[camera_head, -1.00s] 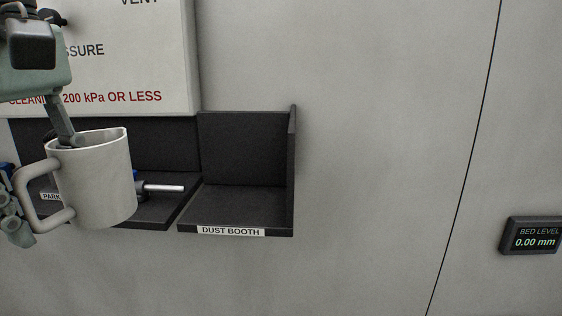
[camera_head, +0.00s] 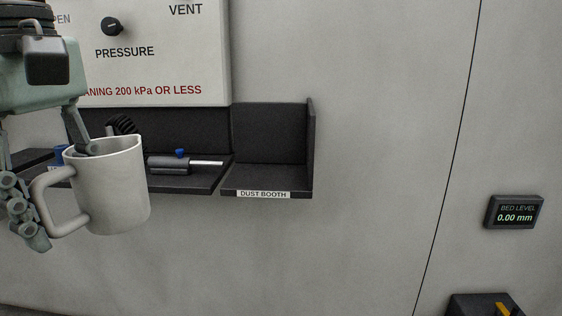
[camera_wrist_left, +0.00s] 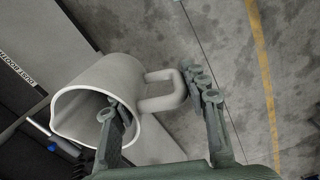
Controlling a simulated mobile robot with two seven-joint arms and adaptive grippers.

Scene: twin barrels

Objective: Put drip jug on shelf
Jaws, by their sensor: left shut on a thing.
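The drip jug (camera_head: 112,188) is a pale grey-white mug-shaped jug with a pouring lip and a handle on its left, held upright in the air in front of the shelf. My left gripper (camera_head: 62,190) is shut on it, one finger inside the rim and the other outside by the handle. The left wrist view shows the jug (camera_wrist_left: 82,90) with its open mouth, and my left gripper (camera_wrist_left: 165,115) straddling its wall and handle. A black shelf (camera_head: 268,178) labelled DUST BOOTH is on the wall right of the jug; this bay is empty. My right gripper is not in view.
A dark tool with a blue knob (camera_head: 170,165) lies on the shelf bay left of DUST BOOTH. A white pressure panel (camera_head: 150,60) hangs above. A bed level display (camera_head: 514,212) is at the right. The wall between is clear.

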